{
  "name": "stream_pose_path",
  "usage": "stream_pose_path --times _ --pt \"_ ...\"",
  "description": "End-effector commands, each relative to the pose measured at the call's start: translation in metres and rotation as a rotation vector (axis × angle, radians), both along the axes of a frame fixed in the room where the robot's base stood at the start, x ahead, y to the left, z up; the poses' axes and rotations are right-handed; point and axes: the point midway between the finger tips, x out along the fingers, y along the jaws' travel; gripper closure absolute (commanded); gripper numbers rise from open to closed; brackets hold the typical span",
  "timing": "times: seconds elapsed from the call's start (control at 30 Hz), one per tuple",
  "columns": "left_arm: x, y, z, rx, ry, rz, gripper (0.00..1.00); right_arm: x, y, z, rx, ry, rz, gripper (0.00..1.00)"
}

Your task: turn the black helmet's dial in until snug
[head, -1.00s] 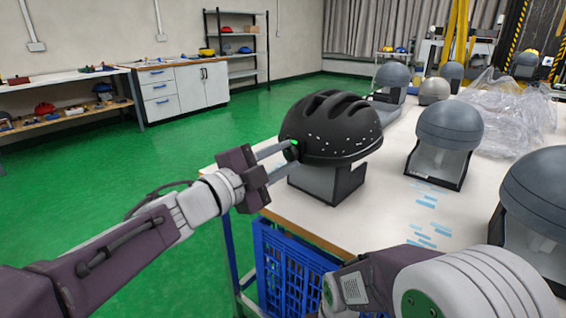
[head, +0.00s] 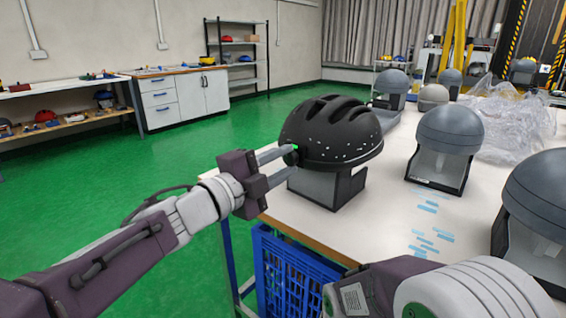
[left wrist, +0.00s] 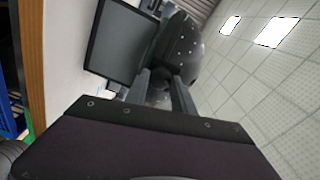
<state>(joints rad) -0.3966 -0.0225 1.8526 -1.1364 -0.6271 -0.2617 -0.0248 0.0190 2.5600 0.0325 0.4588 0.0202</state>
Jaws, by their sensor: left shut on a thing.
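The black helmet (head: 332,128) sits on a grey-and-black stand (head: 328,184) at the table's near left corner. Its small dark dial (head: 291,158) is at the rear rim, beside a green mark. My left gripper (head: 284,158) reaches in from the left with its two fingers closed on the dial. In the left wrist view the fingers (left wrist: 168,88) flank the round dial (left wrist: 161,75), with the helmet (left wrist: 183,48) behind it. My right arm shows at the bottom right, but its gripper is out of view.
Grey dome headforms (head: 450,130) on stands fill the right of the white table (head: 400,215). Crumpled clear plastic (head: 505,112) lies behind them. A blue crate (head: 290,275) is below the table's near edge. Green floor is open to the left.

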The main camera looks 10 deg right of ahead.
Motion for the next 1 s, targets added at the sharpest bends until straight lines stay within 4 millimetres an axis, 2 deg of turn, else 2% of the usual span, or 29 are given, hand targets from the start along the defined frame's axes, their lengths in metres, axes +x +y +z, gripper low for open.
stream_pose_path --times 0.03,0.1,0.47,0.8,1.0 --pt "0.0 0.0 0.0 -0.001 -0.001 0.0 0.62 0.0 0.0 0.0 0.0 0.0 0.0 0.64" --pt "0.0 0.0 0.0 -0.001 -0.001 0.0 0.48 0.0 0.0 0.0 0.0 0.0 0.0 0.64" --pt "-0.003 0.005 0.002 -0.001 0.0 0.001 0.48 0.0 0.0 0.003 0.0 0.0 0.0 0.64" --pt "-0.041 0.06 0.002 -0.001 0.0 0.005 0.48 0.0 0.0 0.025 0.0 0.0 0.0 0.64" --pt "-0.052 0.074 -0.002 0.0 0.001 0.001 0.48 0.0 0.0 0.028 0.0 0.0 0.0 0.64"
